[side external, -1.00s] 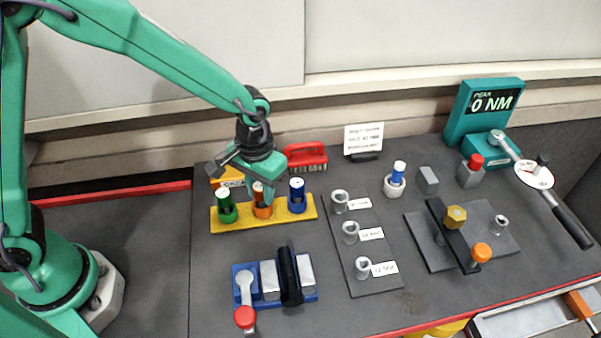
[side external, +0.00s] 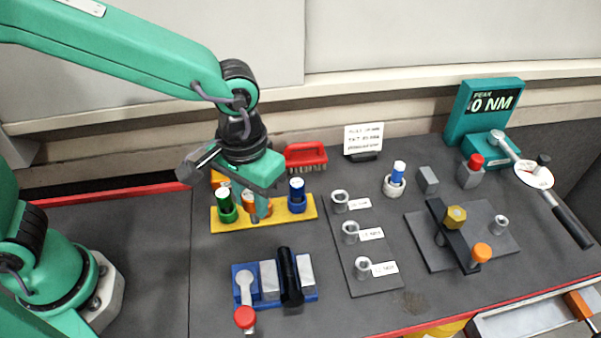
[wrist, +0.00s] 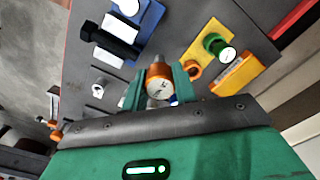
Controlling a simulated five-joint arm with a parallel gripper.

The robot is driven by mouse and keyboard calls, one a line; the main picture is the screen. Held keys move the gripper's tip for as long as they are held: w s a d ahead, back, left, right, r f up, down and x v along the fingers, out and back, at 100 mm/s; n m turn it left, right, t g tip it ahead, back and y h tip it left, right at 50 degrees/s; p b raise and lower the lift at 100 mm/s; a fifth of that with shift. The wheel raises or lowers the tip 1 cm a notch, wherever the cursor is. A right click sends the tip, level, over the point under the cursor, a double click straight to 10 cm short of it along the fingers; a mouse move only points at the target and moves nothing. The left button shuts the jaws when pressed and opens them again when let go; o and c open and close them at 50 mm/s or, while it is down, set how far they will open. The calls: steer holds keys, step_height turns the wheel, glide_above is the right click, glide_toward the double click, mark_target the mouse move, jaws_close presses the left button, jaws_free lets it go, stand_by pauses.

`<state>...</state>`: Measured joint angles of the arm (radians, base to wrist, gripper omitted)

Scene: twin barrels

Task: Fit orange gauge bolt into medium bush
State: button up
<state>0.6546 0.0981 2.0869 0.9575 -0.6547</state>
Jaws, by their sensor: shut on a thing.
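The orange gauge bolt (wrist: 160,82) has an orange body with a white dial-like top and a grey tip. My gripper (wrist: 162,88) is shut on it. In the wrist view an empty orange collar (wrist: 192,69) shows on the rack. Three grey bushes stand on a dark strip to the right; the middle one (side external: 350,231) looks like the medium bush. Their labels are too blurred to read.
The rack also holds a green bolt (side external: 227,208) and a blue bolt (side external: 297,194). A red brush (side external: 306,157) lies behind. Bare bench lies between rack and bush strip (side external: 383,280).

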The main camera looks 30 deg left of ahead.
steer(key=shift+s+d+r, duration=0.4)
steer(key=shift+s, duration=0.1)
steer(key=shift+w, duration=0.15)
steer(key=w+d, duration=1.1)
steer(key=w, duration=0.2)
steer(key=shift+w+d+f, duration=0.3)
steer(key=shift+w+d, duration=0.1)
steer(key=shift+f, duration=0.2)
steer(key=shift+f, duration=2.7)
steer(key=shift+f, duration=2.2)
stand_by(0.5)
